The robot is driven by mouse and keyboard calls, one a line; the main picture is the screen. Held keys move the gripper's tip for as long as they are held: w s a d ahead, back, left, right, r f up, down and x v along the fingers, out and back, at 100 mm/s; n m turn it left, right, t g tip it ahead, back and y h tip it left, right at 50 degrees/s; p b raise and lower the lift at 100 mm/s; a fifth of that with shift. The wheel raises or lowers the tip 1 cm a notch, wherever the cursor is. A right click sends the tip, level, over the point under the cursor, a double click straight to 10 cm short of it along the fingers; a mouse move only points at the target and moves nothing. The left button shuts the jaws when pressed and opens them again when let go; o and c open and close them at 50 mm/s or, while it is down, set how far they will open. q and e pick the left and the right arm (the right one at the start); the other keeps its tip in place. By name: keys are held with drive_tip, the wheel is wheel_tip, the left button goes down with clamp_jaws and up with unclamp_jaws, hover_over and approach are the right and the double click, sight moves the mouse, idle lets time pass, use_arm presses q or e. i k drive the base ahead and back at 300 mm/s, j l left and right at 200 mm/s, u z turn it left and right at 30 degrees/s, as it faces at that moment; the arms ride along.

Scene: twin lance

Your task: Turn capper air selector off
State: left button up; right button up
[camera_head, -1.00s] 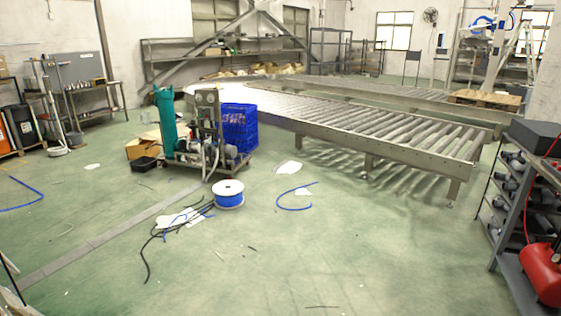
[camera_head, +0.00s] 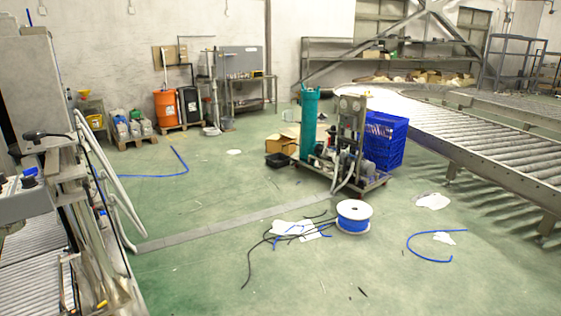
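I cannot make out a capper air selector for certain. A grey machine (camera_head: 35,90) stands at the left edge, with a dark lever-like handle (camera_head: 47,135) and a grey control box (camera_head: 28,196) carrying small knobs and a blue part (camera_head: 30,171). These are too small to read as the selector. Neither of my grippers shows in the head view.
A roller conveyor (camera_head: 480,140) runs along the right. A blue hose spool (camera_head: 354,217), loose hoses (camera_head: 262,245) and white sheets lie on the floor. The green floor in front is mostly clear.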

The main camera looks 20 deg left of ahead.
sight(33, 170)
drive_tip(key=i+j+u, duration=0.1)
drive_tip(key=i+u, duration=0.15)
drive_tip(key=u, duration=0.15)
drive_tip(key=i+u, duration=0.25)
drive_tip(key=u, duration=0.15)
drive_tip(key=i+u, duration=0.4)
drive_tip(key=k, duration=0.1)
